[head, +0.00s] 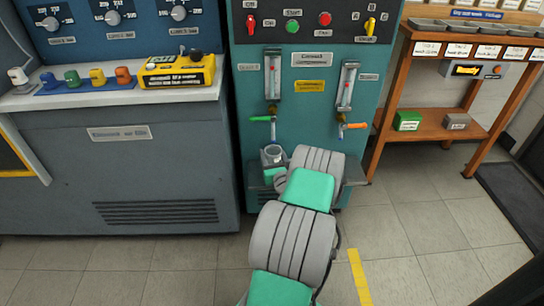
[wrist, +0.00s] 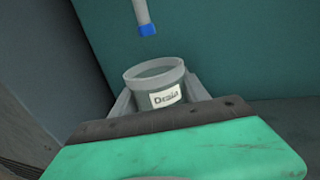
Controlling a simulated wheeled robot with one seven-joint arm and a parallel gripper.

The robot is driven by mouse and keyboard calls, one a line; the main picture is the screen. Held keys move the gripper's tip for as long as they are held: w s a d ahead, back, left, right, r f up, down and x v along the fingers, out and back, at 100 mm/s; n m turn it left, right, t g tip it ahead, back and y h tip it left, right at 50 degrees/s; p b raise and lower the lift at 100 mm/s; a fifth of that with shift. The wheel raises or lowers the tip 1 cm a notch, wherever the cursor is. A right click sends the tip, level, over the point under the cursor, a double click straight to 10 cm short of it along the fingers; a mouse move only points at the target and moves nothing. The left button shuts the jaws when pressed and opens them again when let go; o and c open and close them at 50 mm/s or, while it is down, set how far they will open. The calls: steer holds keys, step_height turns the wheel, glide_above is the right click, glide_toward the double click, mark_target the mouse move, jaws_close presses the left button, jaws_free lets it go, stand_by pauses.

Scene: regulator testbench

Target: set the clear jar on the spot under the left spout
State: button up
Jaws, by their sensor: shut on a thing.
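The clear jar (head: 272,151) is upright, with a pale rim and a white label that shows in the wrist view (wrist: 162,97). My gripper (head: 273,160) is shut on it, with a finger on each side in the wrist view (wrist: 159,96). The left spout (head: 272,130), by a green handle, comes down just above the jar. Its blue tip (wrist: 147,30) is above and slightly left of the jar's mouth in the wrist view. The spot under the spout is hidden by the jar and gripper. I cannot tell whether the jar's base touches the ledge.
A ledge (head: 354,173) runs along the foot of the teal panel (head: 310,110). A grey bench (head: 130,165) stands left, a wooden shelf unit (head: 440,125) right.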

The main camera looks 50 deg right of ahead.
steer(key=shift+f+b, duration=0.35)
steer(key=shift+f, duration=0.05)
stand_by(0.6)
steer(key=o, duration=1.5)
steer(key=p+v, duration=0.1)
steer(key=v, duration=0.6)
steer(key=shift+s+a+p, duration=0.15)
steer(key=shift+s+p, duration=0.1)
steer(key=shift+p, duration=0.1)
steer(key=shift+a, duration=0.15)
steer(key=shift+s, duration=0.1)
